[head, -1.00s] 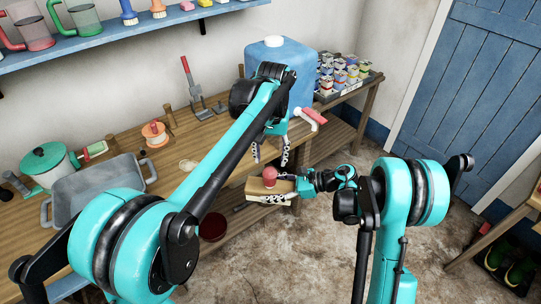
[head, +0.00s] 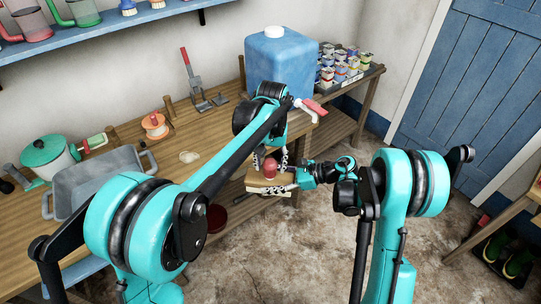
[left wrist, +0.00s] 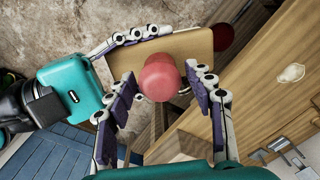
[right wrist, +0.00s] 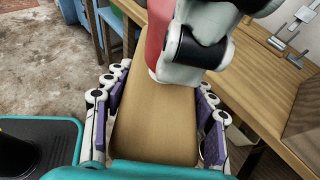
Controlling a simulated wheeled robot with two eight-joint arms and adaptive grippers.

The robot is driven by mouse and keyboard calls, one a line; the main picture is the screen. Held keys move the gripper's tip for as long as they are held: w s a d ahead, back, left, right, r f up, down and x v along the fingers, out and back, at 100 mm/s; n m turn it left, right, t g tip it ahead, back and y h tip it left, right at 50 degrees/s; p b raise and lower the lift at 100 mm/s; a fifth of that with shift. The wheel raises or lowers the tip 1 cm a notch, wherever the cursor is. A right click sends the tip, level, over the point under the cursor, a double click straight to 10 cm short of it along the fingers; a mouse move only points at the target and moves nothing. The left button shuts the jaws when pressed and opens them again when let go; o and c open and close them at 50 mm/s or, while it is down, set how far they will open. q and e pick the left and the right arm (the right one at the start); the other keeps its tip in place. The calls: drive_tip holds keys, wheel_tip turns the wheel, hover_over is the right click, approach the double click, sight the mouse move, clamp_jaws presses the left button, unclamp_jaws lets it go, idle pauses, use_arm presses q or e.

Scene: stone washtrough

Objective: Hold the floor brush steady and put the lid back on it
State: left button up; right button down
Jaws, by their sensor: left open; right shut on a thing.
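The floor brush shows as a tan wooden block (head: 257,182) with a round red knob (head: 270,170) standing on its top; no bristles show. My right gripper (right wrist: 155,125) is shut on the block, a finger along each long side, and holds it in the air before the workbench. My left gripper (head: 270,158) is open above the block, pointing down. In the left wrist view its fingers stand on either side of the red knob (left wrist: 158,77). I cannot tell whether they touch it. No separate lid can be made out; whether the knob belongs to one is unclear.
The wooden workbench (head: 130,205) holds a grey tub (head: 85,180), a pale lump (head: 190,157), an orange spool (head: 155,126) and a blue container (head: 281,68). A dark red bowl (head: 216,217) is below.

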use_arm(q)
drive_tip(key=shift+f, duration=0.35)
drive_tip(key=c, duration=1.2)
drive_tip(key=o, duration=1.4)
wheel_tip(320, 180, up, 12)
drive_tip(key=shift+d, duration=0.1)
